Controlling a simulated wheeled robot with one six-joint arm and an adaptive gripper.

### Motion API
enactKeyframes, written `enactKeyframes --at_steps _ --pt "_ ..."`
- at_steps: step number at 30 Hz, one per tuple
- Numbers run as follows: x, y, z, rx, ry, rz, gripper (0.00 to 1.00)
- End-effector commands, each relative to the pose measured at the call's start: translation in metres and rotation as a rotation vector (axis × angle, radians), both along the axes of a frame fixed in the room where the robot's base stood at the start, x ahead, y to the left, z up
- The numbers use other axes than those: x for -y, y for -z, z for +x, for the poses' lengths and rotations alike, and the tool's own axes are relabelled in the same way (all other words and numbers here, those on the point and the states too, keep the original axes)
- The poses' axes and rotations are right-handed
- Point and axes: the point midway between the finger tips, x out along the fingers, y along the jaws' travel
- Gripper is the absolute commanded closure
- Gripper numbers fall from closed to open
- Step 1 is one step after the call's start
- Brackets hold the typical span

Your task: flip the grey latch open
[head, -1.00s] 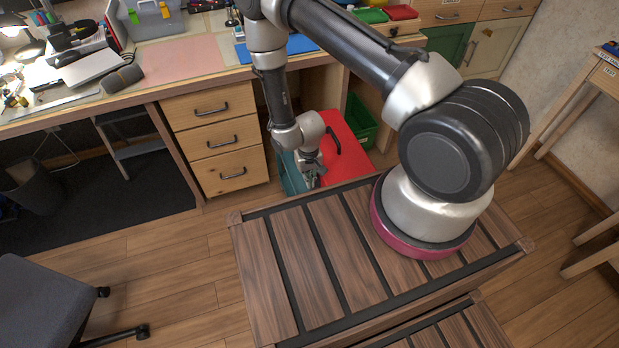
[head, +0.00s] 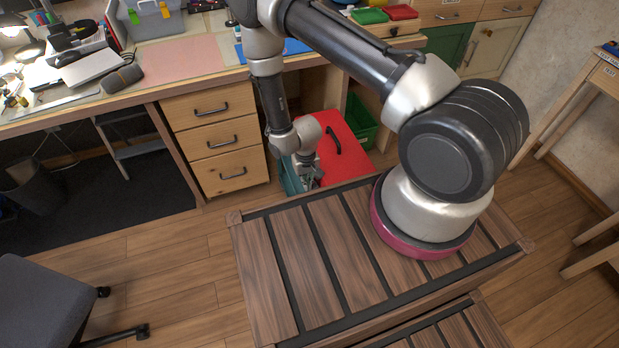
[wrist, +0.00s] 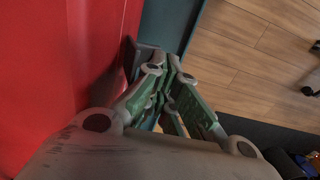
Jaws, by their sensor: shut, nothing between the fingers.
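A box with a red lid (head: 342,150) and a teal body (head: 291,178) stands on the floor beside the drawers. The red lid (wrist: 60,60) and a teal strip of the box (wrist: 194,25) also show in the wrist view. My gripper (head: 308,181) is low at the box's near left side. In the wrist view, my gripper (wrist: 163,58) is shut and empty, its fingertips close against the lid's edge by the teal side. Contact cannot be told.
A black handle (head: 334,140) lies on the red lid. Wooden drawers (head: 216,143) stand to the left and a green crate (head: 361,122) behind. A slatted wooden platform (head: 300,262) lies in front. Bare wooden floor (head: 160,255) is free at the left.

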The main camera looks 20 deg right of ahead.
Motion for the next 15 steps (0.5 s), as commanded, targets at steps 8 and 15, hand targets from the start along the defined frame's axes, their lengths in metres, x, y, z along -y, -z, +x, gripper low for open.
enactKeyframes --at_steps 8,15 --pt "-0.003 0.011 0.0 0.0 0.0 0.0 1.0" --pt "-0.004 0.019 0.0 0.0 0.0 0.0 1.0"
